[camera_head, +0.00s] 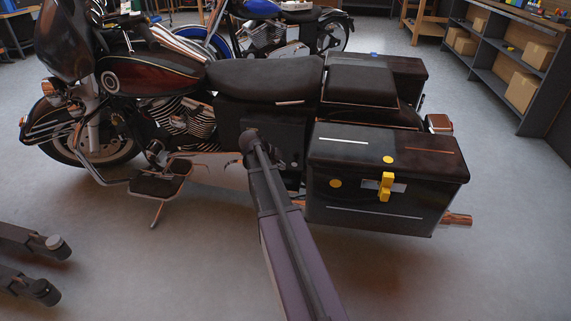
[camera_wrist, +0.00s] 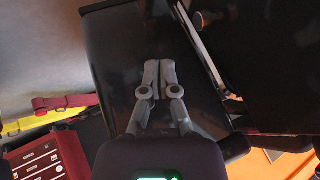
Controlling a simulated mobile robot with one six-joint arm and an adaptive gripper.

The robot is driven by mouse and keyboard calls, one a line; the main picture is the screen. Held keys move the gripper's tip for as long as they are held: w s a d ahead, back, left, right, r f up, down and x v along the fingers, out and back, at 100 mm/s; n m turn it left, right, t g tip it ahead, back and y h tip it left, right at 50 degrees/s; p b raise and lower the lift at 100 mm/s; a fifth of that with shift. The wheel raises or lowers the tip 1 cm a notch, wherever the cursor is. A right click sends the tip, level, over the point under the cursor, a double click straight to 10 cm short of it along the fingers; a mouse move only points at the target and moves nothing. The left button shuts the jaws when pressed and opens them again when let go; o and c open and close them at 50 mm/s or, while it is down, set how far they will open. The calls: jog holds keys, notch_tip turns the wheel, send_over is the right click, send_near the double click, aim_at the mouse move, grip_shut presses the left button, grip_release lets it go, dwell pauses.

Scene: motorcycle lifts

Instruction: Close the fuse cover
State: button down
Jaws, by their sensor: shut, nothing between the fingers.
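In the wrist view my gripper (camera_wrist: 158,66) is shut and empty, its two grey fingertips together. It is in front of a glossy dark panel (camera_wrist: 125,50), which may be the fuse cover; I cannot tell whether they touch. A pale strip (camera_wrist: 200,48) runs slantwise along the panel's right side, with a dark gap beyond it. In the head view my arm reaches to the dark side area (camera_head: 287,140) under the motorcycle's seat (camera_head: 265,77). The arm hides part of that area, and the fingers cannot be made out there. How far the cover is open is unclear.
A black saddlebag (camera_head: 350,165) with a yellow latch (camera_head: 385,187) stands close right of my arm. The footboard (camera_head: 160,178) is at left. A blue motorcycle (camera_head: 262,30) and shelves (camera_head: 500,60) stand behind. A red tool chest (camera_wrist: 45,158) shows in the wrist view. Front floor has free room.

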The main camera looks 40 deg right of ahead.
jog(key=shift+p+v, duration=0.8)
jog(key=shift+v, duration=0.6)
jog(key=shift+s, duration=0.1)
jog(key=s+a+f+n+y+p, duration=0.15)
jog(key=s+a+n, duration=0.35)
jog(key=a+n, duration=0.5)
jog(key=s+a+n+y, duration=0.35)
jog(key=a+n, duration=0.45)
jog(key=a, duration=0.4)
jog(key=s+a+n+y+p, duration=0.1)
jog(key=s+a+n+y, duration=0.1)
jog(key=s+a+n, duration=0.65)
jog(key=w+a+r+p, duration=0.1)
jog(key=r+p, duration=1.8)
jog(key=w+a+r+p, duration=0.1)
jog(key=a+r+p, duration=0.1)
jog(key=r+p, duration=1.7)
jog(key=shift+w+a+n+y, duration=0.3)
jog(key=shift+w+n, duration=0.05)
jog(key=shift+n, duration=0.1)
